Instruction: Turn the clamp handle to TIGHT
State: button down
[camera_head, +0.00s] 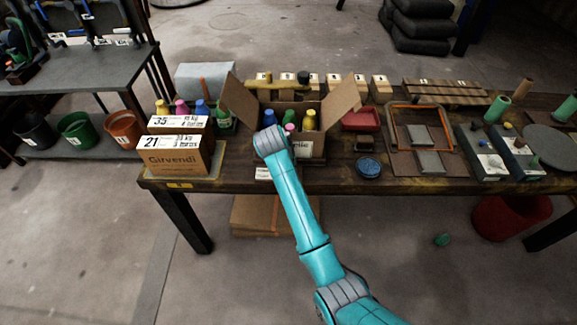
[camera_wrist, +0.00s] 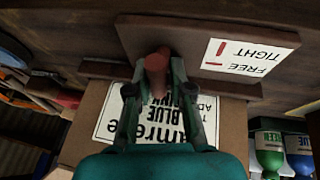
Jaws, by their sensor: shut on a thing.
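The clamp handle (camera_wrist: 156,61) is a short reddish-brown rod in the upper middle of the wrist view. My gripper (camera_wrist: 157,77) has its two dark green fingers shut on it, one on each side. A white label (camera_wrist: 247,60) to the right of the handle reads FREE and TIGHT, upside down in this view, with red marks beside the words. I cannot tell which mark the handle lines up with. In the head view my teal arm reaches to the front edge of the workbench (camera_head: 330,183); the gripper and handle are hidden there.
An open cardboard box of bottles (camera_head: 313,146) stands on the bench behind my arm's end. Cartons marked Girvendi (camera_head: 172,160) stand to the left, a blue round dish (camera_head: 368,167) to the right. A cardboard box (camera_head: 255,215) is under the bench. Bare floor lies in front.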

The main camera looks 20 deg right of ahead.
jog(key=shift+d, duration=0.1)
jog(key=c, duration=1.3)
grip_release()
jog(key=v, duration=1.2)
